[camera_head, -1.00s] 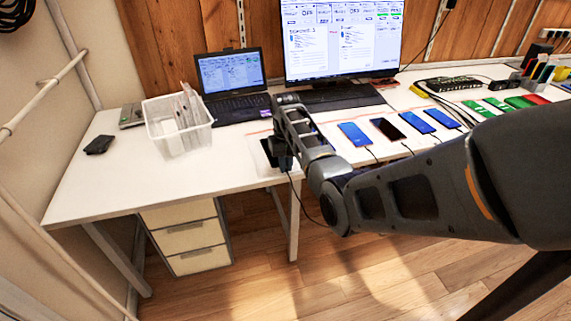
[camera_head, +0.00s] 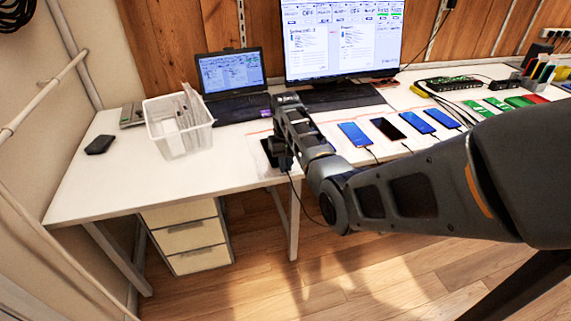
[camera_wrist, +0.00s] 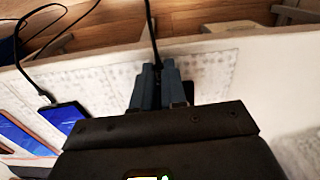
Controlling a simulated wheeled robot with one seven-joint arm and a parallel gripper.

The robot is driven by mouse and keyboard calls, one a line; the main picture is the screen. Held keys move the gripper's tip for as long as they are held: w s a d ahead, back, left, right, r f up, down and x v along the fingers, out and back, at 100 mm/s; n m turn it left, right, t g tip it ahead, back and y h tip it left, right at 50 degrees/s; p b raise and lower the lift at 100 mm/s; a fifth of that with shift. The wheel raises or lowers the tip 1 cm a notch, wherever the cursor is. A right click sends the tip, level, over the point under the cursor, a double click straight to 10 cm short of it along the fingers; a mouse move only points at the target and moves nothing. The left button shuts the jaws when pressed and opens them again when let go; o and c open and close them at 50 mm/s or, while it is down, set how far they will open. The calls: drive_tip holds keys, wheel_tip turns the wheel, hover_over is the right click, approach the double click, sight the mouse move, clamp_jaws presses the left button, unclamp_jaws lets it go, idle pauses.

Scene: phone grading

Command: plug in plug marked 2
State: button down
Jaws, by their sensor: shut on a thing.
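My gripper (camera_head: 284,160) is low over the front edge of the white desk, left of the row of phones. In the wrist view its fingers (camera_wrist: 160,84) are shut around the end of a black cable (camera_wrist: 152,35). The plug itself is mostly hidden between the fingers, and no number on it is readable. The cable also shows in the head view (camera_head: 295,195), hanging past the desk edge. A dark phone (camera_wrist: 210,73) lies beside and partly under my gripper. I cannot tell whether the plug touches it.
A blue phone (camera_head: 354,134) with a cable at its near end lies to the right, with several more beyond. A white basket (camera_head: 165,137) and a laptop (camera_head: 232,78) stand to the left and behind. The desk's left front (camera_head: 105,185) is clear.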

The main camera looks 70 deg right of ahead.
idle(0.3)
drive_tip(key=c, duration=1.1)
unclamp_jaws()
drive_tip(key=shift+r, duration=0.15)
drive_tip(key=shift+s+a+r+p, duration=0.15)
drive_tip(key=shift+r+p, duration=1.05)
drive_tip(key=shift+p, duration=0.25)
drive_tip(key=shift+s+a+r+p, duration=0.15)
drive_tip(key=shift+r+p, duration=1.05)
drive_tip(key=shift+p, duration=0.2)
